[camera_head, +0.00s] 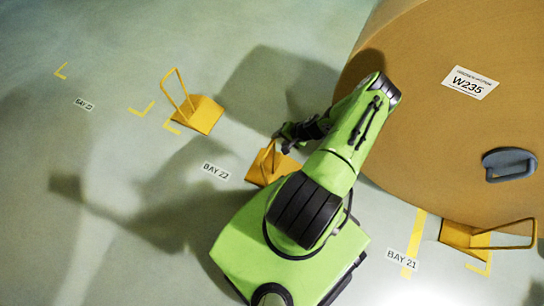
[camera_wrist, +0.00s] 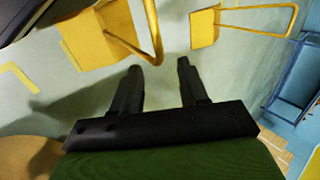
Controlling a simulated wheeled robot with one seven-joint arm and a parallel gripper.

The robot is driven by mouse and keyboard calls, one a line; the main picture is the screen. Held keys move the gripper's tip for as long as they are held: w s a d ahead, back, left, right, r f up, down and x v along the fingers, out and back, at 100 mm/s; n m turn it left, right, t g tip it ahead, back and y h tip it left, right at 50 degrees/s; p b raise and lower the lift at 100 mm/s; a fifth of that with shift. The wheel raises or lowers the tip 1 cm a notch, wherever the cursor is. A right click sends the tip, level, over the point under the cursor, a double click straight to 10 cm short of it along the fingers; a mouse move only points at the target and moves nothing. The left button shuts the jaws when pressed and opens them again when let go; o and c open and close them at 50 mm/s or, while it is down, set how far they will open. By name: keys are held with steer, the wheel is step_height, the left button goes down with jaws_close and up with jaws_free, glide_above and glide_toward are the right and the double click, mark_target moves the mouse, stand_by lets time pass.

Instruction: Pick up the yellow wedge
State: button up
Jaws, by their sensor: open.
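Three yellow wedges with loop handles are on the floor. One (camera_head: 197,115) is at the upper left, one (camera_head: 262,172) is at the middle by BAY 22, and one (camera_head: 458,236) is at the foot of the roll by BAY 21. My gripper (camera_head: 283,137) is at the top of the middle wedge's handle in the head view, partly hidden by my arm. In the wrist view my open, empty gripper (camera_wrist: 159,69) has its fingers apart. Two yellow wedges show beyond the fingertips, one on the left (camera_wrist: 85,42) and one near the top middle (camera_wrist: 204,28).
A large brown kraft roll (camera_head: 430,120) labelled W235 stands on the right, with a grey fitting (camera_head: 510,164) on its face. Yellow floor marks and bay labels lie around. A blue frame (camera_wrist: 298,75) is at the right of the wrist view. Floor at left is clear.

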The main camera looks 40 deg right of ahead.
mark_target(273, 142)
steer(key=b+x, duration=0.1)
steer(key=x, duration=0.2)
steer(key=b+x, duration=0.1)
steer(key=x, duration=0.3)
steer(key=shift+s+f+b, duration=0.2)
steer(key=shift+f+b, duration=0.05)
steer(key=shift+b, duration=0.1)
steer(key=shift+w+f, duration=0.3)
jaws_close()
steer(key=shift+s, duration=0.1)
stand_by(0.4)
steer(key=shift+d, duration=0.1)
